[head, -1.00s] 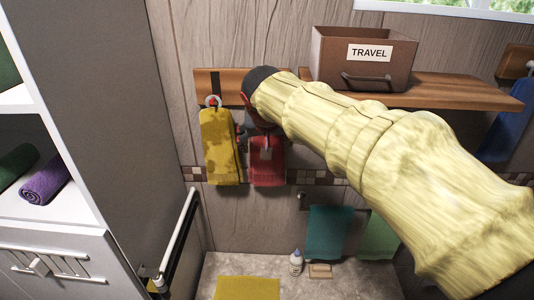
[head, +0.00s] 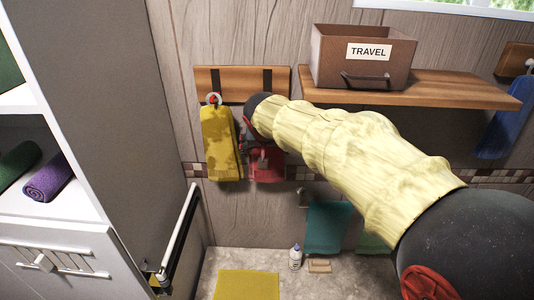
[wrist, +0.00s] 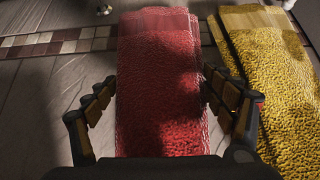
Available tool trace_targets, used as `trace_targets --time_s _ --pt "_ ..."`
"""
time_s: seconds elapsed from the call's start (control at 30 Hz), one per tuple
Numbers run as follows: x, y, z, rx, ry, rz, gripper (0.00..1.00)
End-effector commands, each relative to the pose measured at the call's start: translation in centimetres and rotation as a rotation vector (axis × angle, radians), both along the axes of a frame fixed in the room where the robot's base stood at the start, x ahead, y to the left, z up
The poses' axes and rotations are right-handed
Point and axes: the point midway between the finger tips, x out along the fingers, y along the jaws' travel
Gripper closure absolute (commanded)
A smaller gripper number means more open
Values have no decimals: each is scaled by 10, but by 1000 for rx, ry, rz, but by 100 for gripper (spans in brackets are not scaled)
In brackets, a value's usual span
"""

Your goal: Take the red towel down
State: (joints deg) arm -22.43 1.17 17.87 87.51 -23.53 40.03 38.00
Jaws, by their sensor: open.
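The red towel (head: 268,170) hangs against the wall below the wooden hook board (head: 232,84), just right of a yellow towel (head: 219,145). In the head view my arm and gripper (head: 264,155) cover its upper part and its hook. In the wrist view the red towel (wrist: 162,85) runs up the middle, between the two fingers of my open gripper (wrist: 162,106). The fingers stand on either side of it and do not visibly pinch it. The yellow towel (wrist: 275,85) hangs close to the right finger there.
A wooden shelf (head: 450,92) with a brown TRAVEL box (head: 335,65) is right of the hook board, above my arm. A white rail (head: 178,235) and a cabinet (head: 110,130) stand on the left. Teal (head: 325,228) and blue (head: 500,118) towels hang farther right.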

Motion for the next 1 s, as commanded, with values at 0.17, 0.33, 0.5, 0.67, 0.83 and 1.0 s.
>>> trace_targets --time_s 0.17,0.33,0.5,0.67,0.83,1.0 --pt "0 0 0 0 0 0 19" --pt "0 0 0 0 0 0 29" --pt "0 0 0 0 0 0 39" --pt "0 0 0 0 0 0 48" --pt "0 0 0 0 0 0 57" --pt "0 0 0 0 0 0 67"
